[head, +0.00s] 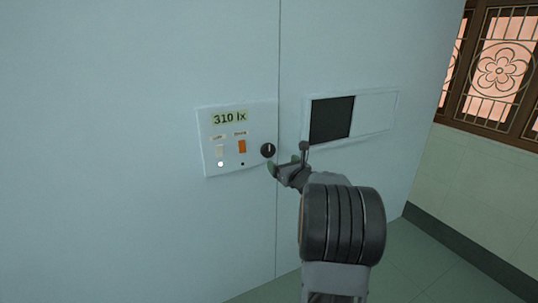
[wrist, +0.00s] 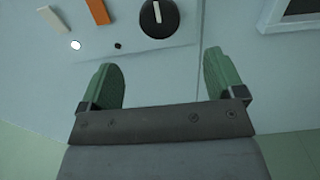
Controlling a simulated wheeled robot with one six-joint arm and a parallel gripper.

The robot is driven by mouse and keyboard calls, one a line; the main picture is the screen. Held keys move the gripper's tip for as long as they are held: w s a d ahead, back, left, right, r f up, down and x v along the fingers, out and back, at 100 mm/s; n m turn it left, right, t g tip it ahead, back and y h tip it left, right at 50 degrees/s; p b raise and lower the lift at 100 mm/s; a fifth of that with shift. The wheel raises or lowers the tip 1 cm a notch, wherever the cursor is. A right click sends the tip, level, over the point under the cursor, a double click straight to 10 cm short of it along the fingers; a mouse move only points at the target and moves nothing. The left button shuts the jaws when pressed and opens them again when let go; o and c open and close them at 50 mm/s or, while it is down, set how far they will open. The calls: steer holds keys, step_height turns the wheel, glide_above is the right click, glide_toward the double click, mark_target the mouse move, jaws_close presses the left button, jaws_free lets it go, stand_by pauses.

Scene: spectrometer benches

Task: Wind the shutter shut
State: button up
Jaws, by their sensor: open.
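A black round knob (head: 268,150) with a white pointer line sits at the right edge of a white control panel (head: 206,150). The knob also shows at the top of the wrist view (wrist: 159,18), its line near vertical. To its right, a framed wall window has a dark opening (head: 331,120) on its left part and a pale shutter panel (head: 375,114) on its right part. My gripper (head: 287,161) is just below and right of the knob in the head view. In the wrist view its green fingers (wrist: 160,62) are apart and empty, below the knob.
The control panel carries a display (head: 229,118) reading 310 lx, a pale switch (head: 220,152), an orange switch (head: 242,146), a lit white dot (head: 220,164) and a small black dot. A latticed window (head: 500,70) is at the far right. The floor is clear.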

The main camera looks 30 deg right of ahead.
mark_target(269, 151)
steer(key=w, duration=0.3)
steer(key=w+d, duration=0.1)
steer(key=w, duration=0.3)
steer(key=w+p, duration=0.1)
steer(key=w, duration=0.3)
steer(key=shift+d, duration=0.2)
steer(key=c, duration=0.9)
